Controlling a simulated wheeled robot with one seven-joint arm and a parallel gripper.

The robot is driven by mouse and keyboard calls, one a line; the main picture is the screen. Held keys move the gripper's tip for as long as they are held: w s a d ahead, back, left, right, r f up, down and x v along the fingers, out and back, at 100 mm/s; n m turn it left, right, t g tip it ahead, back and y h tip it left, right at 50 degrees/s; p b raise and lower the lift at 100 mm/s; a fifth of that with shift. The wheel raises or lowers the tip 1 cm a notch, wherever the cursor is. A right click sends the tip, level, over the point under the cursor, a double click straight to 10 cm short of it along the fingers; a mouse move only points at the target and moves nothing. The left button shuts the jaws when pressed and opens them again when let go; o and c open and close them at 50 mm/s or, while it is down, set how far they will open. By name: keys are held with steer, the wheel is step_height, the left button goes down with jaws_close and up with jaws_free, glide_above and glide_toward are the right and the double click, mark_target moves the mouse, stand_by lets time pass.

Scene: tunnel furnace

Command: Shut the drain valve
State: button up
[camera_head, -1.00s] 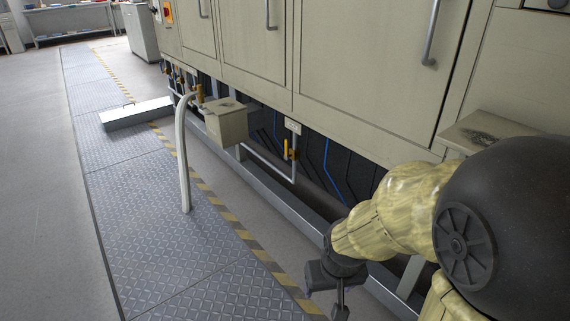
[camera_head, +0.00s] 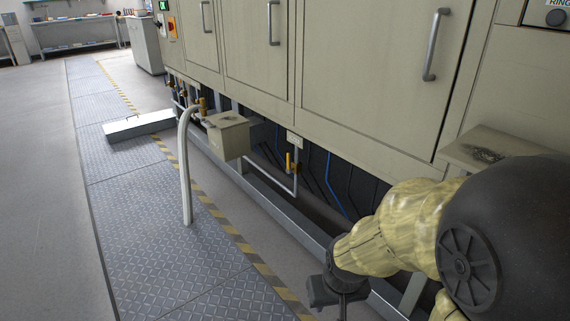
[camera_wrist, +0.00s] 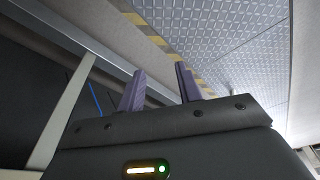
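A valve with an upright yellow handle (camera_head: 289,161) sits on a thin grey pipe (camera_head: 272,178) under the furnace, below a small white tag (camera_head: 294,140). A second, brass-coloured valve (camera_head: 203,104) is farther left, where a pale hose (camera_head: 184,165) bends down to the floor. I cannot read which one is the drain valve. My gripper (camera_wrist: 160,82) shows two purple fingers spread apart with nothing between them in the wrist view. In the head view, my gripper (camera_head: 338,308) is low, right of and nearer than the yellow-handled valve; its fingertips are cut off or unclear.
Beige furnace doors (camera_head: 370,70) rise above the pipes. A box (camera_head: 228,136) juts out between the two valves. A metal rail (camera_head: 262,205) runs low in front. A raised plate (camera_head: 138,126) lies on the tread-plate walkway (camera_head: 150,200), which is otherwise mostly clear.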

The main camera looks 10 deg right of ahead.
steer(key=p+v, duration=0.1)
steer(key=v, duration=0.1)
steer(key=w+p+v, duration=0.1)
steer(key=p+v, duration=0.1)
jaws_close()
steer(key=w+p+v, duration=0.2)
steer(key=p+v, duration=0.8)
steer(key=shift+r+p, duration=0.3)
steer(key=shift+r, duration=0.05)
